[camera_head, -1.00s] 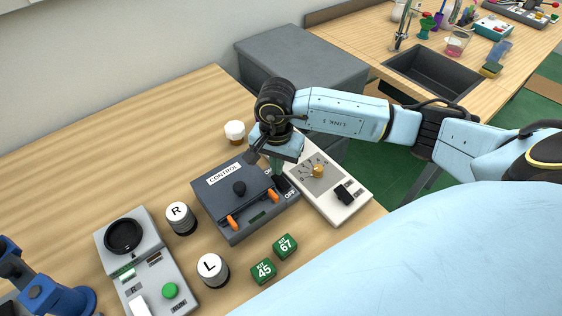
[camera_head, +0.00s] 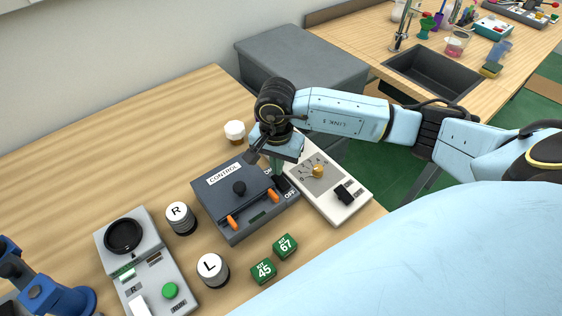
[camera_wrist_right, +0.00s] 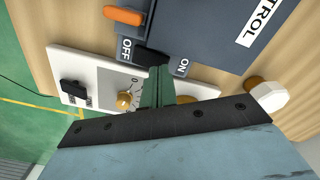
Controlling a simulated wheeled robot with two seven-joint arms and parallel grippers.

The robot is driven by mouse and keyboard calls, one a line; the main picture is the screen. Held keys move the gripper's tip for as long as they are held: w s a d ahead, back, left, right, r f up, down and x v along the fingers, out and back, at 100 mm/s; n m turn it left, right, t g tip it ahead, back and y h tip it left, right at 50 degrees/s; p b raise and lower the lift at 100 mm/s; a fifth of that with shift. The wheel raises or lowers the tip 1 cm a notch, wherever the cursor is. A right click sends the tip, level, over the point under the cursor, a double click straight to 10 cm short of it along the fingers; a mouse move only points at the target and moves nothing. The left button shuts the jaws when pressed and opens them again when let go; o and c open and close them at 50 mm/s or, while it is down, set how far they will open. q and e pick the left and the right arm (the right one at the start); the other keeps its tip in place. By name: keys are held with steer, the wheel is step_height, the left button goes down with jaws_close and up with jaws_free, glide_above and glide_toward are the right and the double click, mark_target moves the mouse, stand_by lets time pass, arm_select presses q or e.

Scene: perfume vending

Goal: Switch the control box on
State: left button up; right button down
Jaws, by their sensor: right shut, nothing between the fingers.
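The control box (camera_head: 208,196) is a dark grey unit with a CONTROL label, a black knob and two orange handles. It stands on the wooden table. Its black switch (camera_wrist_right: 151,57) sits between the OFF and ON labels in the right wrist view. My right gripper (camera_head: 277,172) is over the switch end of the box, pointing down. In the right wrist view its greenish fingers (camera_wrist_right: 158,84) are shut with nothing between them, and their tips are at or very near the switch. Contact and the switch's exact position cannot be told. My left gripper is not in view.
A white panel with a gold knob (camera_head: 352,212) stands close beside the box. A white-capped jar (camera_head: 235,131) is behind it. Jars R (camera_head: 180,218) and L (camera_head: 212,271), green kit blocks (camera_head: 264,271) and a grey device (camera_head: 150,268) are nearby.

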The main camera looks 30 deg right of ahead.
steer(key=shift+f+b, duration=1.05)
steer(key=shift+f, duration=0.05)
stand_by(0.9)
steer(key=shift+r, duration=0.1)
steer(key=shift+r+p, duration=2.05)
steer(key=shift+r, duration=1.45)
steer(key=shift+s+f, duration=0.1)
